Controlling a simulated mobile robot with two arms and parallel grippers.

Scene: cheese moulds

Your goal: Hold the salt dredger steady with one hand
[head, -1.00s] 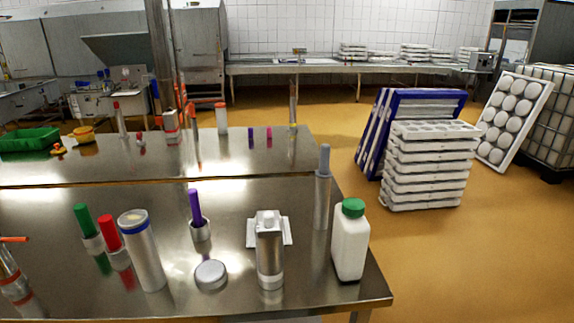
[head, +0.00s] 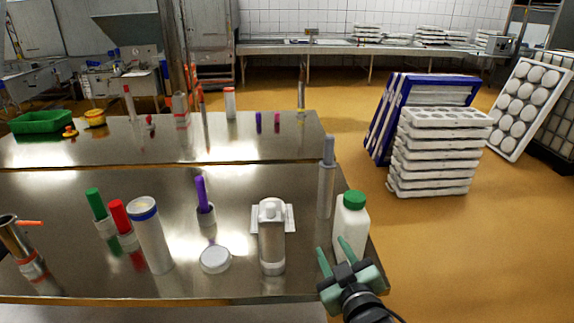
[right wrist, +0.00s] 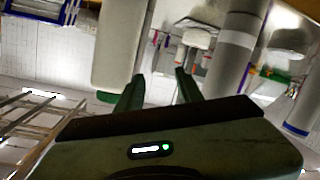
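The salt dredger is probably the metal cylinder with a blue rim and pale top (head: 150,235); a round grey lid (head: 215,260) lies to its right. A second metal canister (head: 271,237) with a narrower top stands further right, so I cannot be fully sure which is meant. Both stand upright on the near steel table. My right gripper (head: 331,245) is open at the table's right front corner, beside the green-capped white bottle (head: 351,222) and well right of both cylinders. In the right wrist view its fingers (right wrist: 157,88) are apart with nothing gripped. My left gripper is out of view.
A grey-topped cylinder (head: 326,190) stands behind the white bottle. Green (head: 96,203), red (head: 119,215) and purple (head: 202,195) handled tools stand in holders. A tilted metal tube (head: 18,240) is at the left. Stacked white moulds (head: 440,150) stand on the floor right of the table.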

